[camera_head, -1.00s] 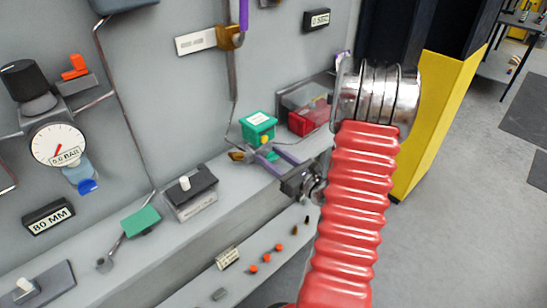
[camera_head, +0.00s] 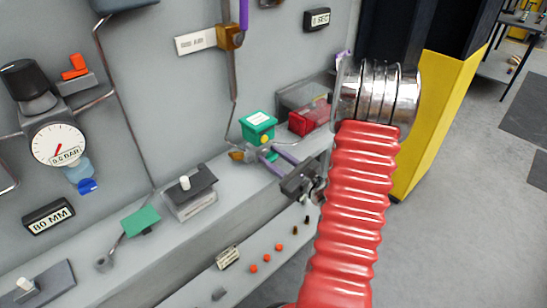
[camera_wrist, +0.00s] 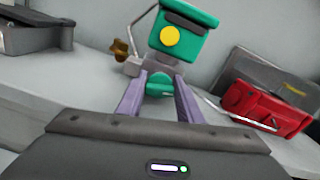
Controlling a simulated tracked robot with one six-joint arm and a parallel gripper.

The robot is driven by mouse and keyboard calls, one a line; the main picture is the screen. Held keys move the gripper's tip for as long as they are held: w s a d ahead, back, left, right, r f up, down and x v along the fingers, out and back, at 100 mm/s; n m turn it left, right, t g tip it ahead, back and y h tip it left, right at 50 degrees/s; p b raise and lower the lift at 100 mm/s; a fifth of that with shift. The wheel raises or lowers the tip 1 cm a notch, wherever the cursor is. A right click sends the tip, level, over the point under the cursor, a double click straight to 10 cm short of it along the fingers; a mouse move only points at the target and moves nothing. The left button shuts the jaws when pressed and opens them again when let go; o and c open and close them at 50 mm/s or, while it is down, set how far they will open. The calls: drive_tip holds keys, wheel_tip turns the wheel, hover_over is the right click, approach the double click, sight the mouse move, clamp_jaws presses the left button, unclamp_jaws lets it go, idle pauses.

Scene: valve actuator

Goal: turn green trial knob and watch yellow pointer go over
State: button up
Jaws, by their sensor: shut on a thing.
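A green box (camera_head: 258,122) with a pale label on top stands on the grey ledge. A round yellow disc (camera_wrist: 170,36) is on its front; it also shows in the head view (camera_head: 264,139). No separate pointer shape can be made out. Below the box is a green knob (camera_wrist: 159,86), between the purple fingers of my gripper (camera_wrist: 160,96). My gripper (camera_head: 269,156) is shut on the knob, which the fingers partly hide in the head view.
A brass fitting (camera_wrist: 121,48) is close left of the fingers. A red block (camera_wrist: 267,108) by a grey case (camera_head: 300,97) stands close right. A dark box with a white knob (camera_head: 186,184) is farther left. A pressure gauge (camera_head: 57,143) hangs on the wall.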

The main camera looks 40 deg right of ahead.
drive_tip(key=shift+n, duration=1)
drive_tip(key=shift+a, duration=0.1)
drive_tip(key=o, duration=1.1)
drive_tip(key=shift+s+d, duration=0.15)
drive_tip(key=shift+s, duration=3.3)
drive_tip(key=shift+s+d, duration=0.1)
drive_tip(key=shift+s, duration=3.35)
drive_tip(key=shift+c, duration=0.5)
